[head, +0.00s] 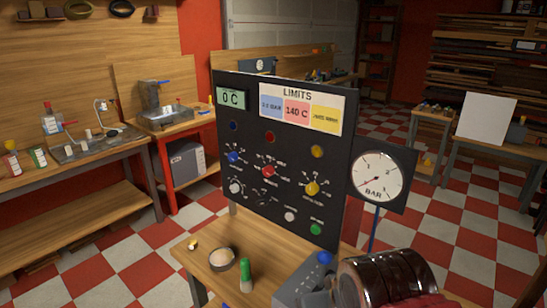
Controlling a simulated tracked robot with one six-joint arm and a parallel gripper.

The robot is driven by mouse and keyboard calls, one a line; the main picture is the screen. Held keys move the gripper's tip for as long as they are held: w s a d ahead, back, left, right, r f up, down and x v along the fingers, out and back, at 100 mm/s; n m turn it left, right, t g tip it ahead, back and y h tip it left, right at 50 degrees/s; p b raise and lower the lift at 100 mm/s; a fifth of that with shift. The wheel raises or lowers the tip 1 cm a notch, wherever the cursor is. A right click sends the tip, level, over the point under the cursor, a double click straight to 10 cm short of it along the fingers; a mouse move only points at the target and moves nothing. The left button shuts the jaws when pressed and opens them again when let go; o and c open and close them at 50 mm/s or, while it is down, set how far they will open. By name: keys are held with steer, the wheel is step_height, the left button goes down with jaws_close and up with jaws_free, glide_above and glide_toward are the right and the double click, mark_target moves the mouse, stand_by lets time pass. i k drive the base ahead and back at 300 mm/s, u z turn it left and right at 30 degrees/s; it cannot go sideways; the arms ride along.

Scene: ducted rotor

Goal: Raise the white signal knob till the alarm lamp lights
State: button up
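A black control panel (225,142) stands upright on a wooden bench in the middle of the head view. A white knob (236,187) sits at its lower left, below a blue knob (233,158). A red knob (268,171) and a yellow knob (312,188) are to the right. Three lamps run along the upper panel: dark blue (233,126), dark red (270,137) and amber (317,151). None clearly glows, and I cannot tell which is the alarm lamp. A display (231,98) reads 0 C. My gripper is not in view.
A white button (289,216) and a green button (316,229) sit low on the panel. A BAR gauge (376,177) stands at its right. A bowl (222,258), a green-capped tube (246,275) and a dark cylinder (362,280) occupy the bench front.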

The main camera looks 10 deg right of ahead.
mark_target(234, 187)
steer(key=u, duration=1.3)
steer(key=i, duration=0.5)
steer(key=u, duration=0.45)
